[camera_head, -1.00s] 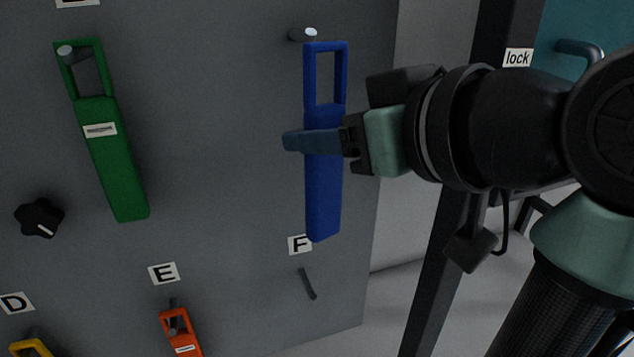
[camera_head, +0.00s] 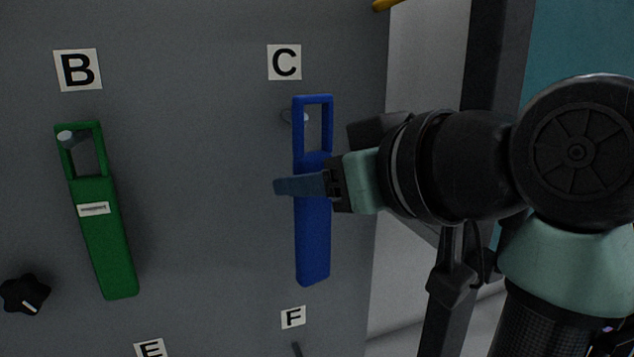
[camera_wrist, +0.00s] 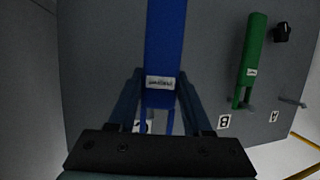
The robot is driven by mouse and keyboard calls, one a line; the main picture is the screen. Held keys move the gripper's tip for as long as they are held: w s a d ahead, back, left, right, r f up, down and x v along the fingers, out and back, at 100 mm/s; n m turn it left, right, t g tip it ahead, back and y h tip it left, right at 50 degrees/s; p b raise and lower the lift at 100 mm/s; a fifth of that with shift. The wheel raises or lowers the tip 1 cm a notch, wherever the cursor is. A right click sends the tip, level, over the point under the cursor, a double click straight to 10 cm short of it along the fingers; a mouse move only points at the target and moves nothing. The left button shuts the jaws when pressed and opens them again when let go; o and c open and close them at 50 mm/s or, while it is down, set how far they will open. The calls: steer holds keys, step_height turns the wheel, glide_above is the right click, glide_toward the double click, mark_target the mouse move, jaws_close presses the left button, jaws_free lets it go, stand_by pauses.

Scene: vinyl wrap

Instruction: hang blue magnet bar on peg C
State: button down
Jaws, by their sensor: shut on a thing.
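The blue magnet bar (camera_head: 313,242) is upright with its open loop at the top, in front of the panel below the label C (camera_head: 284,62). My gripper (camera_head: 300,185) is shut on the bar just below its loop. Peg C (camera_head: 300,117) shows at the left side of the loop, partly behind its left edge; I cannot tell whether it passes through. In the wrist view the blue bar (camera_wrist: 166,45) runs between my fingers (camera_wrist: 158,100), with a white label on it.
A green bar (camera_head: 105,245) hangs on peg B at the left, under label B (camera_head: 77,70). A black knob (camera_head: 24,294) is at the lower left. Label F (camera_head: 293,317) is below the blue bar. The panel between the green and blue bars is clear.

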steer(key=shift+w+a+f, duration=0.1)
steer(key=shift+w+a, duration=0.15)
steer(key=shift+w, duration=0.55)
steer(key=shift+w+a, duration=0.3)
steer(key=shift+w, duration=0.5)
steer(key=shift+w+a+f, duration=0.1)
steer(key=shift+w+a, duration=0.15)
steer(key=shift+w, duration=0.55)
steer(key=shift+w+a+f, duration=0.2)
steer(key=shift+w+f, duration=0.15)
steer(key=shift+w, duration=0.15)
steer(key=shift+f, duration=0.25)
steer(key=c, duration=0.5)
jaws_free()
steer(key=shift+o, duration=1.3)
steer(key=shift+s+a, duration=0.1)
